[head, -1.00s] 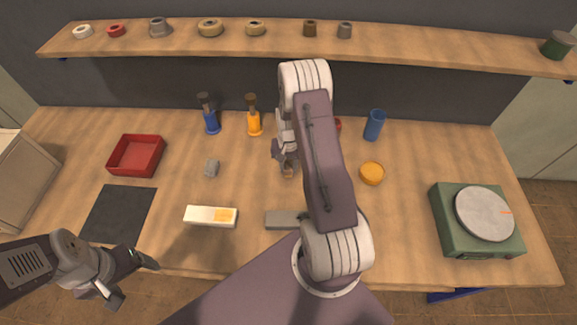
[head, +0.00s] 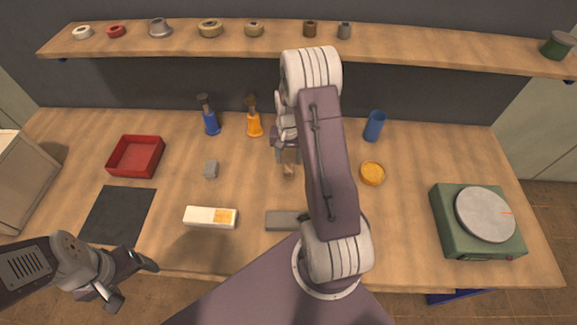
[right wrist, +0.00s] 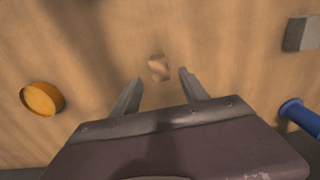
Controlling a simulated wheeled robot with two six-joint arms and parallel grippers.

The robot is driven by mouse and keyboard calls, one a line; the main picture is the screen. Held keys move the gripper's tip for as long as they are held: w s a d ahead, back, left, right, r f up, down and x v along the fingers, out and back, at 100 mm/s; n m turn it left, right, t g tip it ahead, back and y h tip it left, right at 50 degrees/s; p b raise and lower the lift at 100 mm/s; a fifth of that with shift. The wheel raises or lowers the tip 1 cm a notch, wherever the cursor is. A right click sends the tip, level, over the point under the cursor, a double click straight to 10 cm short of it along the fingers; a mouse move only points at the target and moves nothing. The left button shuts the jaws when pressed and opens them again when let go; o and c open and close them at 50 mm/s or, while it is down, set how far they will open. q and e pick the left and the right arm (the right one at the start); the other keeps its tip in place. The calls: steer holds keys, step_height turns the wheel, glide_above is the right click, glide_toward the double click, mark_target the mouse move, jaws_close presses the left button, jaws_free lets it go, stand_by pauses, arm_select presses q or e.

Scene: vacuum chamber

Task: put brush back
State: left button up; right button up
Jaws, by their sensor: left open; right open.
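A small brown piece (head: 289,171) lies on the table; I cannot tell for sure whether it is the brush. It also shows in the right wrist view (right wrist: 158,68), between and just beyond the fingertips. My right gripper (head: 287,160) is open over it, its two fingers (right wrist: 160,80) apart with nothing held. A blue upright piece (head: 211,121) and an orange one (head: 254,123), each with a dark top, stand at the back of the table. They may be brushes or holders. My left gripper (head: 132,280) is open and empty at the front left edge.
A grey block (head: 211,169), white-and-orange box (head: 210,217), grey slab (head: 284,220), orange dish (head: 372,173), blue cup (head: 375,126), red tray (head: 136,156), black mat (head: 118,216) and green device (head: 478,222) surround the work area. A shelf (head: 280,40) runs behind.

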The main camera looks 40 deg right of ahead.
mark_target(289, 167)
step_height(289, 167, up, 6)
steer(key=s+a+r+n, duration=0.2)
steer(key=s+a+n, duration=0.2)
steer(key=s+a, duration=0.2)
steer(key=s+a+r+n+t, duration=0.1)
steer(key=s+a+n, duration=0.2)
steer(key=s+a, duration=0.3)
steer(key=a, duration=0.5)
steer(key=shift+s+r+n, duration=0.25)
steer(key=shift+r+n, duration=0.15)
steer(key=shift+s, duration=0.15)
